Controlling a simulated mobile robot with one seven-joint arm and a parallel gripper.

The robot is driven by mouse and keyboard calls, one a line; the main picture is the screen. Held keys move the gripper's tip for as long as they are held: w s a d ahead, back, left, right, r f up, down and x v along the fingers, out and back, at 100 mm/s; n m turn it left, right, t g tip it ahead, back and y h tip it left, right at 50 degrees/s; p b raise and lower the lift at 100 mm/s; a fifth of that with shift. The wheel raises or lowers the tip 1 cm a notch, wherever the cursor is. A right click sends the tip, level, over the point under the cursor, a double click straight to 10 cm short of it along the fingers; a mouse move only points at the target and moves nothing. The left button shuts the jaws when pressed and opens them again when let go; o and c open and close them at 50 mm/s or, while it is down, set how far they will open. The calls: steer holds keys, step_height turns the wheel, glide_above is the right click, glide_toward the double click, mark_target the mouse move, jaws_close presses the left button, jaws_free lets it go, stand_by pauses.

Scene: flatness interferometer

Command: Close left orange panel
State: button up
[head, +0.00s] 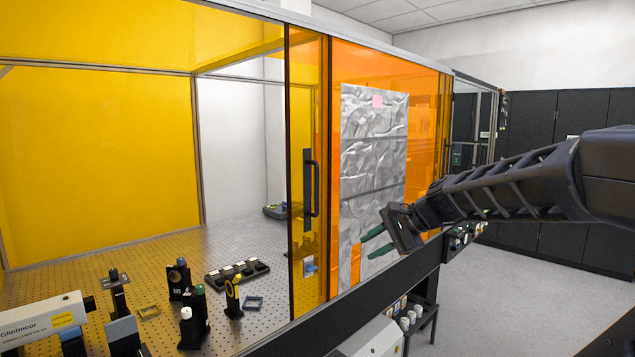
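The left orange panel (306,110) is a see-through sliding panel in the front of the enclosure. It stands pushed to the right, next to a deeper orange fixed panel (425,110), and the front opening to its left is wide. A dark upright handle (311,184) is on its face. My gripper (373,243), with green fingertips, is in front of the crinkled foil sheet, to the right of the handle and apart from it. The two fingertips show a gap with nothing between them.
Inside, a perforated optical table (230,240) bears several optic mounts, a dark tray (237,270) and a white laser unit (40,322). Dark cabinets (545,130) line the back right; the grey floor (530,290) there is clear.

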steer(key=w+a+r+m+t+y, duration=0.5)
steer(key=w+r+m+y, duration=0.1)
steer(key=w+r+m, duration=0.7)
steer(key=shift+m, duration=0.6)
steer(key=x, duration=0.7)
steer(key=f+x, duration=0.1)
steer(key=x, duration=0.2)
steer(key=shift+w+a, duration=0.1)
steer(key=shift+a, duration=0.3)
steer(key=shift+c, duration=0.4)
jaws_close()
